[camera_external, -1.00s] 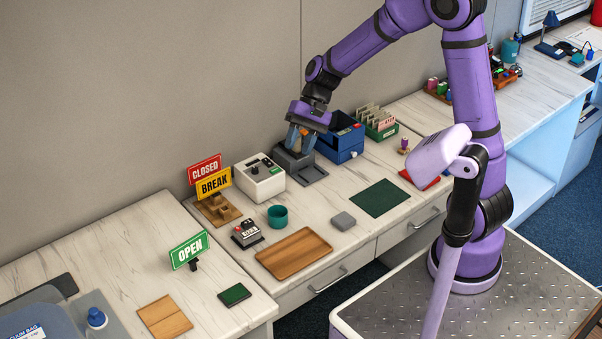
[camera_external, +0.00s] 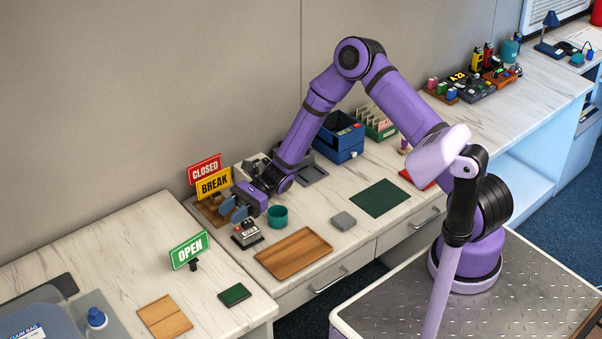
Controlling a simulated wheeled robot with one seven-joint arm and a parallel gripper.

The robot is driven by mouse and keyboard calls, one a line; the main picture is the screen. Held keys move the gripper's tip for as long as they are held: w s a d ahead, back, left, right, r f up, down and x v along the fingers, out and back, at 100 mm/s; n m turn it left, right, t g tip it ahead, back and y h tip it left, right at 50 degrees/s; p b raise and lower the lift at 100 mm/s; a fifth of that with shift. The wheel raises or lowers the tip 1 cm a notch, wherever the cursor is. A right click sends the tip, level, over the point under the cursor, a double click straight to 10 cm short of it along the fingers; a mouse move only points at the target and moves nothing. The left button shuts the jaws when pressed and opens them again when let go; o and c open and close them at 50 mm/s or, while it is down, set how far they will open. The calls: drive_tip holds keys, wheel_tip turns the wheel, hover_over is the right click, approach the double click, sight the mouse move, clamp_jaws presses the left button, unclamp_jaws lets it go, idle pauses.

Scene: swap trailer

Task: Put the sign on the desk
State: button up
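Three signs show in the outside view. The red CLOSED sign (camera_external: 204,169) and the yellow BREAK sign (camera_external: 214,184) stand upright in a wooden holder (camera_external: 203,211) at the desk's left back. The green OPEN sign (camera_external: 189,249) stands on a small dark foot on the separate left counter (camera_external: 120,255). My gripper (camera_external: 232,211) is low over the desk (camera_external: 335,265), at the right side of the wooden holder and just below the BREAK sign. Its fingers look spread, with no sign between them. Whether they touch the holder cannot be told.
A dark stamp-like device (camera_external: 247,233) and a teal cup (camera_external: 278,217) stand close to my gripper. A wooden tray (camera_external: 294,254), grey block (camera_external: 343,221) and green mat (camera_external: 379,198) lie nearer the front. A blue box (camera_external: 340,138) stands behind. Bare desk lies between them.

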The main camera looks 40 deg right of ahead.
sight(196, 238)
drive_tip(key=shift+m+t+y, duration=0.4)
drive_tip(key=shift+m+t, duration=0.2)
drive_tip(key=shift+m, duration=0.2)
drive_tip(key=a, duration=0.4)
drive_tip(key=a+f, duration=0.1)
drive_tip(key=a, duration=0.2)
drive_tip(key=a+f, duration=0.1)
drive_tip(key=a, duration=0.3)
drive_tip(key=shift+s+a+f, duration=0.1)
drive_tip(key=shift+a+f, duration=0.1)
drive_tip(key=shift+a, duration=0.15)
clamp_jaws()
